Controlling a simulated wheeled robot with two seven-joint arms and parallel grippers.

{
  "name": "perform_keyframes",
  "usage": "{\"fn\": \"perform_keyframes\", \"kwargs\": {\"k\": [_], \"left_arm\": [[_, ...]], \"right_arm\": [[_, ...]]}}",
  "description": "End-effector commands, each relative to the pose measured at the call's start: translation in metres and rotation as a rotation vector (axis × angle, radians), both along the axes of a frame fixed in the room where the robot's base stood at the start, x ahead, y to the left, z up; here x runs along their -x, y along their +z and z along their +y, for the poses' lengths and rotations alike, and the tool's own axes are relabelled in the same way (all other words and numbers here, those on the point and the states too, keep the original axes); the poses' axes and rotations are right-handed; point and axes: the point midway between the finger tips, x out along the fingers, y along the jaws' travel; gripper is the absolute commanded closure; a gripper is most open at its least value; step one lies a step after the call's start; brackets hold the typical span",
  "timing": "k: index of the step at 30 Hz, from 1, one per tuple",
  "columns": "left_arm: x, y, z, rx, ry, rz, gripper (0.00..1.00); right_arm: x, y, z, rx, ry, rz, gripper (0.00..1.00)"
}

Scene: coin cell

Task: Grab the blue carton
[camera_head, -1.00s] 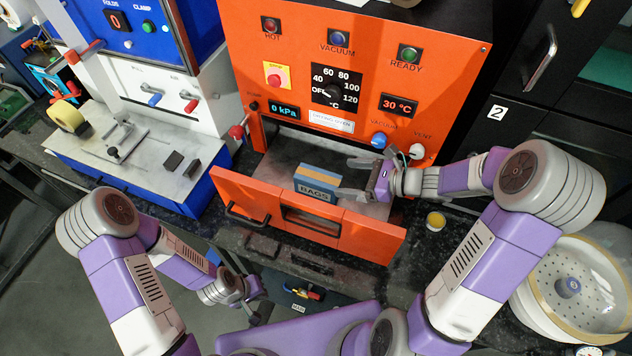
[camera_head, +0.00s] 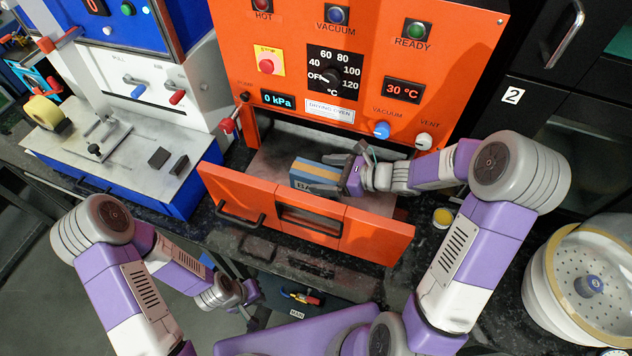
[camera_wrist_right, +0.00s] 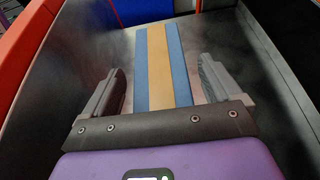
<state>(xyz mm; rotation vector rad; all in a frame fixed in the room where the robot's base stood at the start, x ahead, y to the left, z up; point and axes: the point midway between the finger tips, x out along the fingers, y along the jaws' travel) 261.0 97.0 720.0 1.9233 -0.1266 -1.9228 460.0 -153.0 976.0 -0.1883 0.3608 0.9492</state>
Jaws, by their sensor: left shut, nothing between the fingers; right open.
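The blue carton (camera_head: 305,174), with a tan stripe along its top, stands inside the open orange drawer (camera_head: 238,186) of the drying oven. In the right wrist view the carton (camera_wrist_right: 155,70) lies between the two open fingers of my right gripper (camera_wrist_right: 160,90), with a gap on each side. In the head view my right gripper (camera_head: 340,172) reaches over the drawer from the right, at the carton's right end, and partly hides the carton and its lettering. My left gripper (camera_head: 250,304) is shut and empty, low in front of the counter, away from the carton.
The orange drying oven (camera_head: 290,95) rises behind the drawer. A small yellow-topped jar (camera_head: 443,217) and a round white vessel (camera_head: 560,270) are to the right. A blue-based press (camera_head: 150,185) stands at left.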

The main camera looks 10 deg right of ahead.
Motion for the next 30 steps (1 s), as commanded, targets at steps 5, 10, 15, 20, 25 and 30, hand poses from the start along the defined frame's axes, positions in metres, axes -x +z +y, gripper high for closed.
{"fn": "perform_keyframes", "kwargs": {"k": [5,10,15,20,25,30], "left_arm": [[0.0000,-0.0038,0.0001,0.000,0.000,0.000,1.00],[-0.0001,-0.0033,0.0001,0.000,0.000,0.000,1.00],[-0.0001,-0.0033,0.0001,0.000,0.000,0.000,1.00],[-0.0001,-0.0034,0.0000,0.000,0.000,0.000,1.00],[-0.0001,-0.0034,0.0000,0.000,0.000,0.000,1.00],[0.0000,-0.0032,0.0001,0.000,0.000,0.000,1.00]], "right_arm": [[-0.0081,-0.0070,0.0116,0.001,0.000,0.000,0.08],[-0.0085,-0.0066,0.0119,0.002,-0.001,0.000,0.08],[-0.0083,-0.0067,0.0117,0.001,-0.001,0.000,0.27],[-0.0082,-0.0067,0.0116,0.001,-0.001,0.000,0.51],[-0.0083,-0.0063,0.0118,0.001,-0.001,-0.001,0.72],[-0.0083,-0.0057,0.0116,0.001,-0.001,-0.001,0.73]]}}
